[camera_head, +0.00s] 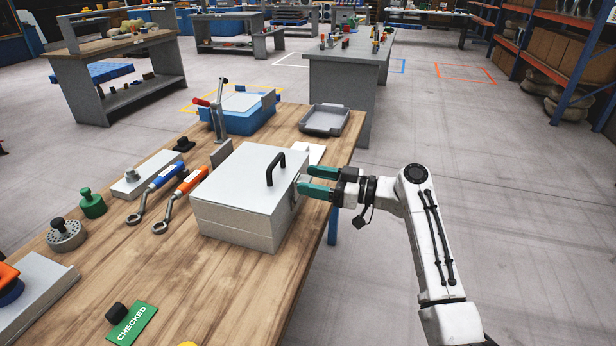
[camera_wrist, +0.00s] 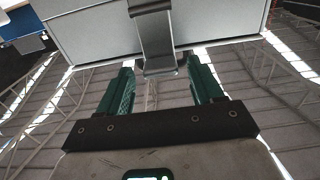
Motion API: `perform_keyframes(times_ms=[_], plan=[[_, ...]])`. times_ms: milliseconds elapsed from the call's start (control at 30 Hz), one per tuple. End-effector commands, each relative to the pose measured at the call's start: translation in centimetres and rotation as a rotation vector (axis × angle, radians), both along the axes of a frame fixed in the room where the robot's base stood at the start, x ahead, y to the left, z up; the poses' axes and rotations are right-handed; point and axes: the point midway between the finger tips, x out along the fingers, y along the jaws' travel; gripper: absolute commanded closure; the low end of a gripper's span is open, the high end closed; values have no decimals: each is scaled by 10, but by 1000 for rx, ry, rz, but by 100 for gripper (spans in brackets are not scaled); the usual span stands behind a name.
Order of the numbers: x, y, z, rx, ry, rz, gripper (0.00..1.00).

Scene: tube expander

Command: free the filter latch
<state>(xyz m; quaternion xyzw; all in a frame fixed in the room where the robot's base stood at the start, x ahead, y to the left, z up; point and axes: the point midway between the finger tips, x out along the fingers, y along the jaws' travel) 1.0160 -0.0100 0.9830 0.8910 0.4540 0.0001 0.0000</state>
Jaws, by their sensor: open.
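A pale grey metal box (camera_head: 238,198) with a black arched handle (camera_head: 276,168) on its closed lid stands near the table's right edge. A metal latch (camera_wrist: 156,36) hangs on the box's side in the wrist view, with a wider lower end. In the head view the latch is mostly hidden behind my fingers. My gripper (camera_head: 304,179) is at the right side of the box, its green fingers pointing at it. It is open in the wrist view (camera_wrist: 159,70), with the latch's lower end appearing between the fingertips. I cannot tell whether they touch it.
The wooden table (camera_head: 190,290) also holds a blue-handled wrench (camera_head: 155,190), an orange-handled wrench (camera_head: 182,198), a grey tray (camera_head: 325,120), a blue bin (camera_head: 240,118) and a green CHECKED sign (camera_head: 132,323). The floor right of the table is clear around my arm.

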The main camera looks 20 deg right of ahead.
Motion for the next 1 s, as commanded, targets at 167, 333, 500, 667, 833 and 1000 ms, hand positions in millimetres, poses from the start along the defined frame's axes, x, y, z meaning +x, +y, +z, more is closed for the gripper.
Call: perform_keyframes(times_ms=[167, 333, 500, 667, 833, 1000], plan=[[8, 11, 0, 0, 0, 0, 34], [10, 14, 0, 0, 0, -1, 34], [10, 14, 0, 0, 0, 0, 35], [10, 14, 0, 0, 0, 0, 50], [10, 14, 0, 0, 0, 0, 67], [10, 13, -1, 0, 0, 0, 83]])
